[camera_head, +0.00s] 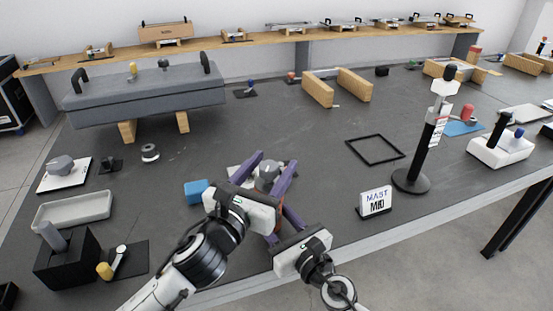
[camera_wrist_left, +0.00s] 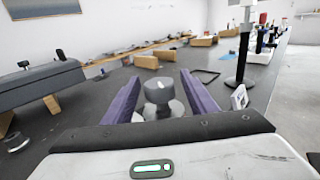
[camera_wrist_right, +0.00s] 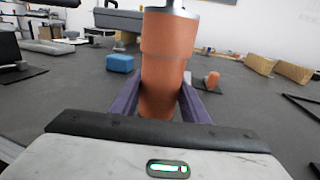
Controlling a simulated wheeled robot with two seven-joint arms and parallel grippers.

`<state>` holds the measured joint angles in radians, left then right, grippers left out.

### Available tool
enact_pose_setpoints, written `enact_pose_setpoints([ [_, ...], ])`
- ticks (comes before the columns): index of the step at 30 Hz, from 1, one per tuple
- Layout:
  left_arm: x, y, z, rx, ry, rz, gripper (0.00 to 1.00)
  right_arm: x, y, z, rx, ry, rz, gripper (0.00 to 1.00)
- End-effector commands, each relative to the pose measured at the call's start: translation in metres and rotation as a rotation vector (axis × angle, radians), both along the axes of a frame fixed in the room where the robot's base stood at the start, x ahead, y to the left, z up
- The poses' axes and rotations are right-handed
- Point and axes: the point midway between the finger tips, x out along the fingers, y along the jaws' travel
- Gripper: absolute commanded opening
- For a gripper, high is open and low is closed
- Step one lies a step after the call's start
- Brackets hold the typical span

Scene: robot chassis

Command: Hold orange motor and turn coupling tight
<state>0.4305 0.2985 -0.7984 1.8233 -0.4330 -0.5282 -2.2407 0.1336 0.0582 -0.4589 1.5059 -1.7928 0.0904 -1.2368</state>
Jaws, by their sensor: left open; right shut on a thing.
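The orange motor (camera_wrist_right: 168,65) stands upright between the purple fingers of my right gripper (camera_wrist_right: 158,98), which is shut on it; in the head view it is mostly hidden behind the grippers. A grey metal part shows at the motor's top edge in the right wrist view. My left gripper (camera_head: 270,160) is open, its purple fingers on either side of a grey rounded coupling (camera_head: 268,170). In the left wrist view the coupling (camera_wrist_left: 158,92) sits between the fingers with a gap on each side. I cannot tell how tight the coupling is.
A blue block (camera_head: 196,192) lies left of the grippers. A MAST MID sign (camera_head: 376,201) and a black post stand (camera_head: 411,181) are to the right, near a black square frame (camera_head: 375,151). A grey chassis (camera_head: 150,98) rests on wooden blocks behind.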

Motion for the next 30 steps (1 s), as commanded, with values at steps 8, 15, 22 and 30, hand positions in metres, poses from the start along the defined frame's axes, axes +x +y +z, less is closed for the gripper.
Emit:
enact_pose_setpoints([
  [8, 0.023, -0.012, 0.001, -0.001, 0.000, -0.001, 0.52, 0.000, -0.001, -0.001, -0.001, 0.001, -0.002, 0.00],
  [15, 0.025, -0.012, 0.000, -0.001, 0.000, -0.001, 0.52, 0.000, -0.001, -0.001, -0.001, 0.000, -0.002, 0.00],
  [22, 0.025, -0.012, 0.000, -0.001, 0.000, 0.000, 0.22, 0.000, -0.001, -0.001, -0.001, 0.000, -0.002, 0.00],
  [30, 0.024, -0.012, 0.000, 0.000, -0.001, -0.013, 0.11, 0.000, -0.001, -0.001, -0.001, 0.000, -0.002, 0.00],
])
